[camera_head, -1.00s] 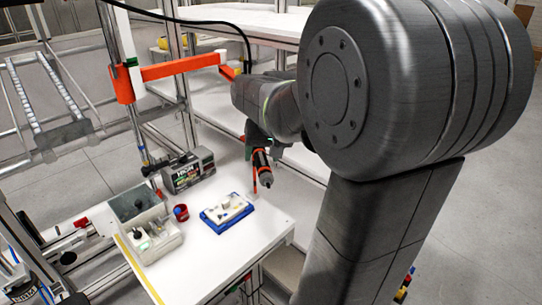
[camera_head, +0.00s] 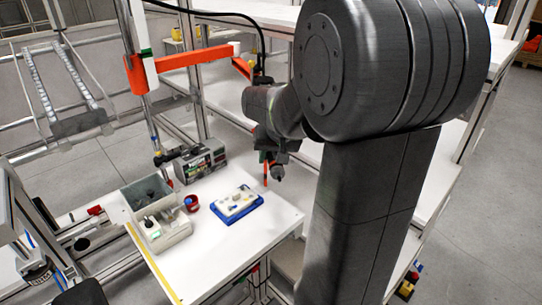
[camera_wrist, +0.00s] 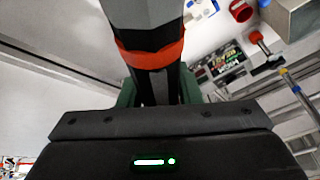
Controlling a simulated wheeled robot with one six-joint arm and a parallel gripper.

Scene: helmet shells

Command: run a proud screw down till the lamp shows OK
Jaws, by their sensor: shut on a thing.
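My gripper (camera_wrist: 155,95) is shut on a dark power screwdriver (camera_wrist: 150,18) with an orange ring. In the head view the driver's tip (camera_head: 277,173) points down beyond the table's right edge, apart from the blue fixture (camera_head: 225,217). The fixture carries a pale workpiece (camera_head: 238,200); its screws are too small to make out. A dark box with a printed front (camera_head: 203,161) stands at the back of the table and also shows in the wrist view (camera_wrist: 215,62). I cannot make out a lamp showing OK.
An orange support arm (camera_head: 190,58) with a black cable hangs above. The white table's front (camera_head: 215,265) is clear.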

